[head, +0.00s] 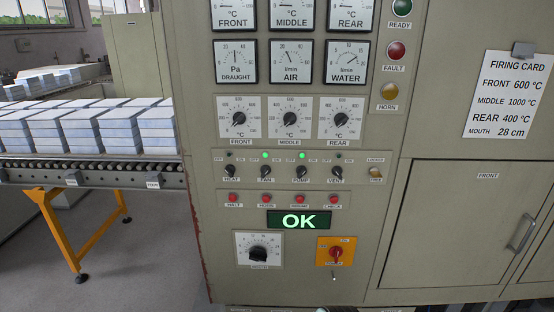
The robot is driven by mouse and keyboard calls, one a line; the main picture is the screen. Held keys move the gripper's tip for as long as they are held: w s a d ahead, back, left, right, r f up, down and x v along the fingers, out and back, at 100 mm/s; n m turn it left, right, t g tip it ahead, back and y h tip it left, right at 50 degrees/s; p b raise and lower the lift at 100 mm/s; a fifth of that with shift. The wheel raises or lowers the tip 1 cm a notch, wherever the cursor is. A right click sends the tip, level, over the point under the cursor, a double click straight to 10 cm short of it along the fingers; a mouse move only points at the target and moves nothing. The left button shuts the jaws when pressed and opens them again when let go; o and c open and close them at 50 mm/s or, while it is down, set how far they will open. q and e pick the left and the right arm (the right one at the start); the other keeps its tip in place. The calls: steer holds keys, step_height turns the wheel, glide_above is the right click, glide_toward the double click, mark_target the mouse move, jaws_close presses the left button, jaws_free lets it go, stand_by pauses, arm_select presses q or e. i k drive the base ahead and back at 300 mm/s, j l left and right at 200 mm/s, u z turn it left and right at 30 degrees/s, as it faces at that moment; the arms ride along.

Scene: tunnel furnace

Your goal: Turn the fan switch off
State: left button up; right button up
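The fan switch (266,171) is a small black knob on the beige control panel, second from the left in a row of switches. Its label FAN is below it, with small OFF and ON marks above. The green lamp (265,155) over it is lit. The knob is too small to read its exact angle. Neither of my grippers shows in the head view, and nothing touches the switch.
Beside it are the heat switch (231,171), pump switch (301,171) and vent switch (337,171). The pump lamp is also green. Red buttons (266,198) and a green OK display (299,220) are below. A roller conveyor (90,172) with stacked blocks is left.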

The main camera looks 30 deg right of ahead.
mark_target(265, 170)
steer(key=z, duration=1.3)
